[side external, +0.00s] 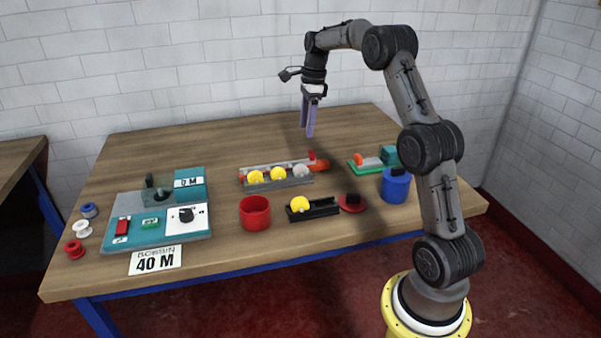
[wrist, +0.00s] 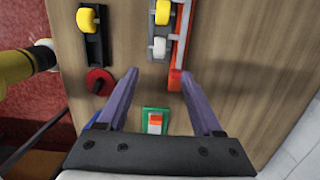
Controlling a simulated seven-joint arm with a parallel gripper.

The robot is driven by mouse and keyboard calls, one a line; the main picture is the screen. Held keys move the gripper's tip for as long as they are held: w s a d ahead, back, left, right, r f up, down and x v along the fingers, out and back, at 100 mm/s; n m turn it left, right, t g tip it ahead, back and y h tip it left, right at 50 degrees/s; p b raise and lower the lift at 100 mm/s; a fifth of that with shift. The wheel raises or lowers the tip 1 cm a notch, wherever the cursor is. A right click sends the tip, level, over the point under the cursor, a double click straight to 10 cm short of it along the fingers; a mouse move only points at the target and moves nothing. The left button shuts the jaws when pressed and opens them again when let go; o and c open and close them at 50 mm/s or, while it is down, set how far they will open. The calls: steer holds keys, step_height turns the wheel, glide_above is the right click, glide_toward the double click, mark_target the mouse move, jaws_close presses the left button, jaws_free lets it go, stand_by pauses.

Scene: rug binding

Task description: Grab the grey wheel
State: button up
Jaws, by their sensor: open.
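The grey wheel (side external: 301,171) sits at the right end of a grey holder (side external: 292,182), beside two yellow wheels (side external: 256,177) in the same row. In the wrist view the grey wheel (wrist: 160,46) is at the top middle, just below a yellow wheel (wrist: 162,14). My gripper (side external: 309,134) is above the table and behind the holder, pointing down, with nothing between its fingers. In the wrist view its purple fingers (wrist: 162,76) are spread wide, and the grey wheel lies ahead of their tips, not between them.
A red-orange bar (side external: 322,166) runs along the holder's back. A black holder with a yellow wheel (side external: 299,204), red cup (side external: 255,212), blue container (side external: 395,187) and green-based block (side external: 367,166) stand nearby. A teal control panel (side external: 150,236) and spools are at left. The table's back is clear.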

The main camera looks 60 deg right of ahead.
mark_target(301, 165)
steer(key=f, duration=0.4)
steer(key=a+f, duration=0.1)
steer(key=f, duration=0.3)
steer(key=w+f, duration=0.1)
steer(key=f, duration=0.3)
steer(key=shift+a+f, duration=0.15)
steer(key=shift+f, duration=0.25)
jaws_close()
